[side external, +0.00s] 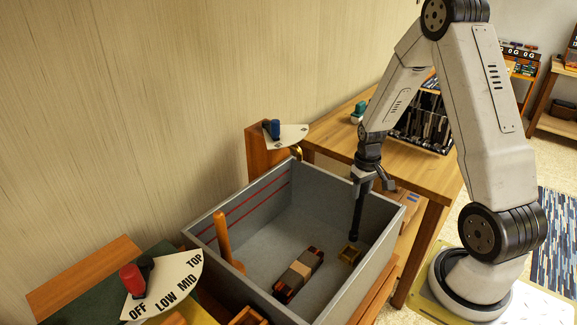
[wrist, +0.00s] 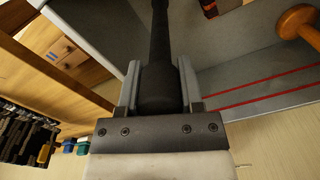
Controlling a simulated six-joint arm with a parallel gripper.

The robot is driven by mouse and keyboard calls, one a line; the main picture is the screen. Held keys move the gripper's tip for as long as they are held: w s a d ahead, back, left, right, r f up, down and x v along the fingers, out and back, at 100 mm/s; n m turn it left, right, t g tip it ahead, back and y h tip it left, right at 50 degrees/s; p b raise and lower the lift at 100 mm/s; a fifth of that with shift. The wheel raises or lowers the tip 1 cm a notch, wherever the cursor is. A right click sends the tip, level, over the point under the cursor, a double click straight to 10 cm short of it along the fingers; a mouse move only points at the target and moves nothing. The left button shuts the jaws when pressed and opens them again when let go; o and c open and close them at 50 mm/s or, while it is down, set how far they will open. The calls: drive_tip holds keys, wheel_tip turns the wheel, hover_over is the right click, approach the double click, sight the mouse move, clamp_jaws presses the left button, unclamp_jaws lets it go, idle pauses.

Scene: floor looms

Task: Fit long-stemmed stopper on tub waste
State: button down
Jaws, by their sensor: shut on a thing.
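My gripper (side external: 364,183) is shut on a long dark stopper (side external: 357,220), which hangs nearly upright inside the grey tub (side external: 332,188). In the wrist view the stopper (wrist: 158,50) runs away from between the two fingers (wrist: 158,88). A small square brass-brown fitting (side external: 349,254), which looks like the waste, sits on the tub floor near the right wall. The stopper's lower end appears just above and slightly right of it. I cannot tell whether they touch. The wrist view does not show the stopper's far end or the waste.
A brown block with a pale middle (side external: 298,276) lies on the tub floor. An orange wooden peg (side external: 222,238) stands at the left. Dials with a red knob (side external: 131,279) and a blue knob (side external: 275,129) flank the tub. A wooden table (side external: 335,130) stands behind.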

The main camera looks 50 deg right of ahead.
drive_tip(key=shift+f, duration=0.15)
drive_tip(key=shift+f, duration=4.25)
idle(0.3)
drive_tip(key=shift+c, duration=0.8)
unclamp_jaws()
drive_tip(key=shift+r, duration=0.1)
